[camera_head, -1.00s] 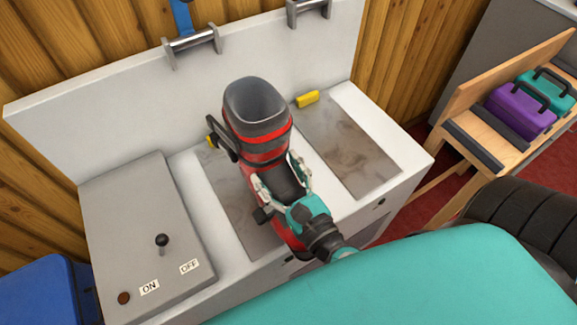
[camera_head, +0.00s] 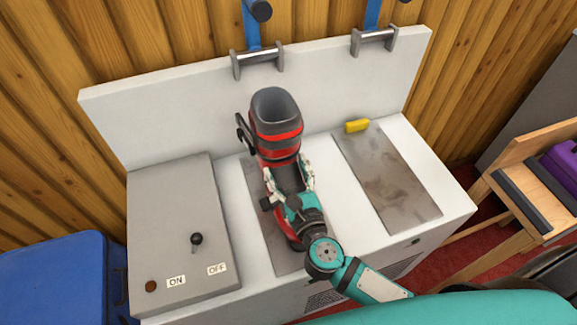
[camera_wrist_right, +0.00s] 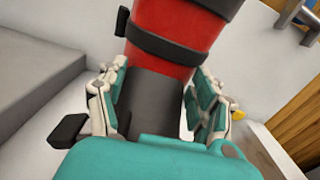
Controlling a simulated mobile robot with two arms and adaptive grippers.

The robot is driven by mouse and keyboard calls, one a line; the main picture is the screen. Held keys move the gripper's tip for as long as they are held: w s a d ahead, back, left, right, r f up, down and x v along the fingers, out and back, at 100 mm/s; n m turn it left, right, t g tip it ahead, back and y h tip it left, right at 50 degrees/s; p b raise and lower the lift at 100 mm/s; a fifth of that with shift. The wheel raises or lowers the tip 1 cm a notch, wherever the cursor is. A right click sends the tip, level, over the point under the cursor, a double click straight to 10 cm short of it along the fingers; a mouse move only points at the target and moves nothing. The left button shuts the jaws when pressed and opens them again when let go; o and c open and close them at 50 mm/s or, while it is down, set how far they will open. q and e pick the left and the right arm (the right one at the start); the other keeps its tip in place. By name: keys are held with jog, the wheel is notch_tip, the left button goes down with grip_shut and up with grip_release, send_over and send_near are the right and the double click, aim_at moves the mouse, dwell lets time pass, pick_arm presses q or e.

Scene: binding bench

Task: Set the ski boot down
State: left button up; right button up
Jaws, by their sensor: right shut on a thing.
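The ski boot (camera_head: 277,137) is red and dark grey, with its open cuff upward. In the head view it stands upright over the left metal plate (camera_head: 258,205) of the white bench; I cannot tell whether its sole touches the plate. My right gripper (camera_head: 289,187) is shut on the boot, its fingers on either side of the lower part. In the right wrist view the boot's red shaft and black strap (camera_wrist_right: 170,52) show between the fingers (camera_wrist_right: 155,95). The boot's sole is mostly hidden. My left gripper is not in view.
A grey control box (camera_head: 180,230) with a lever, ON and OFF labels stands left of the boot. The right plate (camera_head: 388,180) is bare, with a yellow block (camera_head: 357,126) at its back end. A white backboard (camera_head: 200,110) rises behind. A blue box (camera_head: 55,275) is at far left.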

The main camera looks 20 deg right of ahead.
dwell(0.3)
jog(key=shift+f, duration=0.1)
jog(key=o, duration=1.4)
jog(key=shift+f, duration=0.15)
jog(key=shift+c, duration=0.2)
jog(key=o, duration=0.3)
jog(key=shift+o, duration=0.2)
